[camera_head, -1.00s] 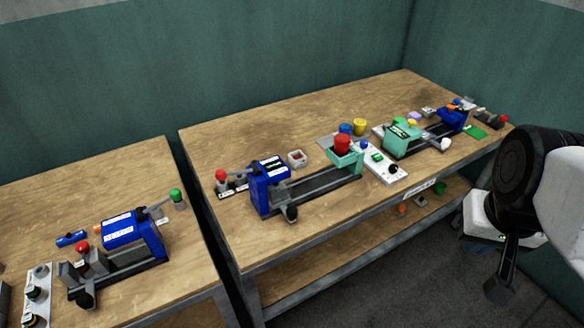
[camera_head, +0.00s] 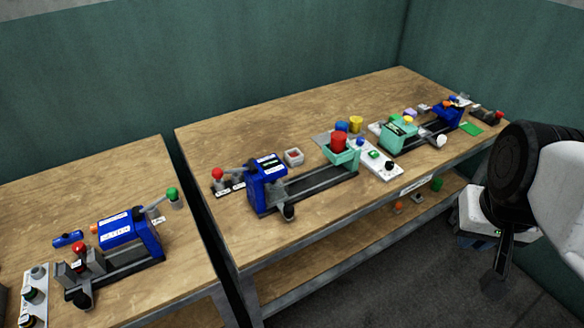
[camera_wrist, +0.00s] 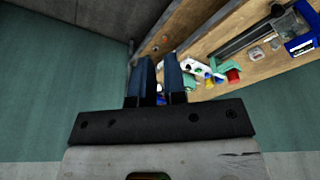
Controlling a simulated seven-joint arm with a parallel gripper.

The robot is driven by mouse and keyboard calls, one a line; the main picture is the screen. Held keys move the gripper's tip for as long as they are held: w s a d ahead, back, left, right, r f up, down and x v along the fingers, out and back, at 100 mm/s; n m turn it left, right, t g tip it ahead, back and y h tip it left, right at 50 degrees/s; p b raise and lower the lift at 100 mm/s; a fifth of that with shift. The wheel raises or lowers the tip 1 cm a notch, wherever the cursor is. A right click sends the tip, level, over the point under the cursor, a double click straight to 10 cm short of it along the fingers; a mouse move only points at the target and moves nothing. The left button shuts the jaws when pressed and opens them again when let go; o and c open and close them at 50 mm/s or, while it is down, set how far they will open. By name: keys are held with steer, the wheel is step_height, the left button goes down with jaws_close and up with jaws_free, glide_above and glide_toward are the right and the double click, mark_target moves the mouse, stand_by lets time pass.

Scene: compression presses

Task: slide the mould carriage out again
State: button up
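Several presses with rails stand on two wooden tables. On the middle table, a blue press (camera_head: 268,181) stands at the left end of a dark rail (camera_head: 320,184). A teal carriage (camera_head: 344,156) holding a red pot (camera_head: 338,142) sits at the rail's right end, clear of the press. Farther right, a teal press (camera_head: 396,138) has its own rail with a blue block at the far end. On the left table, a blue press (camera_head: 130,229) has a grey carriage (camera_head: 82,266) at its left. My gripper (camera_wrist: 157,62) is empty, its fingers apart, away from all presses.
White panels with knobs (camera_head: 374,162) and small coloured cups stand between the presses. A gap separates the left table (camera_head: 130,165) from the middle one. The lower shelf (camera_head: 400,213) holds small items. Floor in front is clear.

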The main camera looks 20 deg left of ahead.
steer(key=o, duration=0.5)
steer(key=shift+w+a+f, duration=0.1)
steer(key=shift+w+a, duration=0.15)
steer(key=o, duration=0.3)
steer(key=w+a+f+m+y, duration=0.2)
steer(key=w+a+f, duration=0.1)
steer(key=w+a, duration=0.1)
steer(key=w+a+f+m+g+y, duration=0.1)
steer(key=w+a+f+m+y, duration=0.1)
steer(key=a, duration=0.4)
steer(key=w+a+f+m+g+y, duration=0.1)
steer(key=w+a+f+m+y, duration=0.1)
steer(key=w+a+f+m, duration=0.1)
steer(key=shift+w+a+f+m, duration=0.2)
steer(key=shift+w+a+f, duration=0.15)
steer(key=shift+w+a, duration=0.4)
steer(key=shift+w+a+f+m, duration=0.2)
steer(key=shift+w+a+f, duration=0.25)
steer(key=shift+w, duration=0.5)
steer(key=shift+o, duration=0.2)
steer(key=m+y, duration=0.3)
steer(key=m, duration=0.7)
glide_toward(290, 208)
steer(key=x, duration=0.3)
steer(key=shift+w+d+r+g, duration=0.1)
steer(key=shift+r+g, duration=0.1)
steer(key=shift+g, duration=0.1)
steer(key=shift+x, duration=3.9)
jaws_close()
